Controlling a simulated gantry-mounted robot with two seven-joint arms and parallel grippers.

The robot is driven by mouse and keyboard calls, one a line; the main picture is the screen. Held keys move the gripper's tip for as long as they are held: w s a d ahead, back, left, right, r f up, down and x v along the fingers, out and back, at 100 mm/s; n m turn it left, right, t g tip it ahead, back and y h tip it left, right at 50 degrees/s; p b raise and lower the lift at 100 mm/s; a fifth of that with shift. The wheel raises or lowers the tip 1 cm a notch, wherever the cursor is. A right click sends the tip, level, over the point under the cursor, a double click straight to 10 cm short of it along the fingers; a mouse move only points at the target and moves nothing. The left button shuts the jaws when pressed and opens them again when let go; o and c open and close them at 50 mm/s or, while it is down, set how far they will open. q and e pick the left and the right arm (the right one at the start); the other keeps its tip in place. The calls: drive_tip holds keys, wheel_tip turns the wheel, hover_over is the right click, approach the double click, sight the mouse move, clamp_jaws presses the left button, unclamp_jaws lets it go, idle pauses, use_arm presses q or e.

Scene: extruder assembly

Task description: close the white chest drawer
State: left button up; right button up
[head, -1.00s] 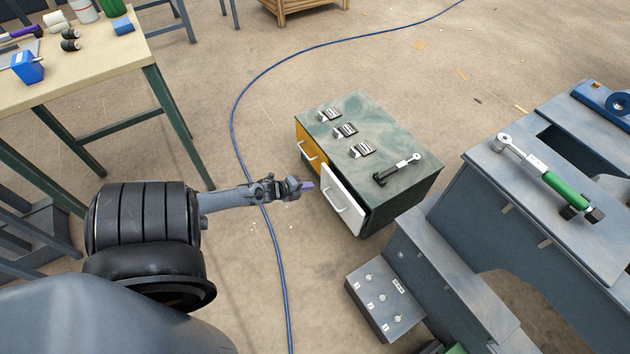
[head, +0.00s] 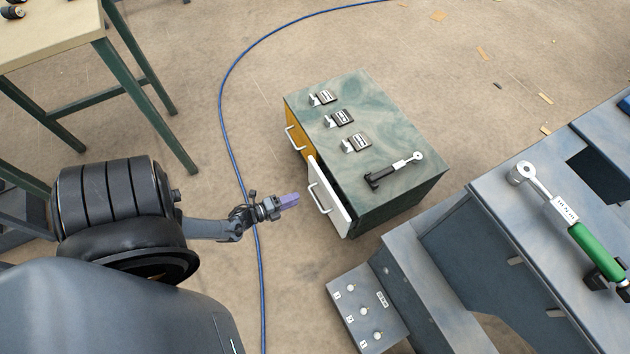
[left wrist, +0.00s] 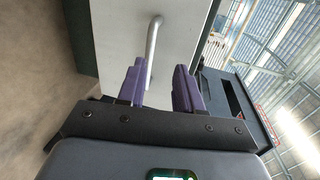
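The white drawer (head: 333,208) stands partly pulled out of the green-topped chest (head: 375,120), with a dark gap behind its front panel. Its silver handle (head: 318,200) faces my left gripper (head: 291,200). In the head view the gripper's purple fingers are just left of the handle. In the left wrist view the white drawer front (left wrist: 184,40) fills the middle, and the handle (left wrist: 153,45) reaches down near the left finger. My left gripper (left wrist: 160,88) shows two purple finger pairs apart, with a gap between them. Contact with the handle cannot be told. My right gripper is out of view.
A yellow drawer (head: 298,140) beside the white one appears shut. A grey bench (head: 500,245) and button box (head: 365,308) stand at right. A blue cable (head: 257,270) crosses the floor.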

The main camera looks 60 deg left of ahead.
sight(314, 197)
use_arm(q)
drive_tip(key=w+f+b, duration=0.1)
drive_tip(key=w, duration=0.1)
drive_tip(key=w+d+f+b, duration=0.1)
drive_tip(key=w+b, duration=0.1)
drive_tip(key=w, duration=0.1)
drive_tip(key=w+f+b, duration=0.1)
drive_tip(key=w, duration=0.2)
drive_tip(key=shift+d+f+b, duration=0.2)
drive_tip(key=shift+b, duration=0.1)
drive_tip(key=shift+w+a, duration=0.1)
drive_tip(key=shift+w, duration=0.15)
drive_tip(key=shift+w+a+r, duration=0.1)
drive_tip(key=shift+w, duration=0.15)
drive_tip(key=shift+s, duration=0.2)
drive_tip(key=c, duration=0.4)
clamp_jaws()
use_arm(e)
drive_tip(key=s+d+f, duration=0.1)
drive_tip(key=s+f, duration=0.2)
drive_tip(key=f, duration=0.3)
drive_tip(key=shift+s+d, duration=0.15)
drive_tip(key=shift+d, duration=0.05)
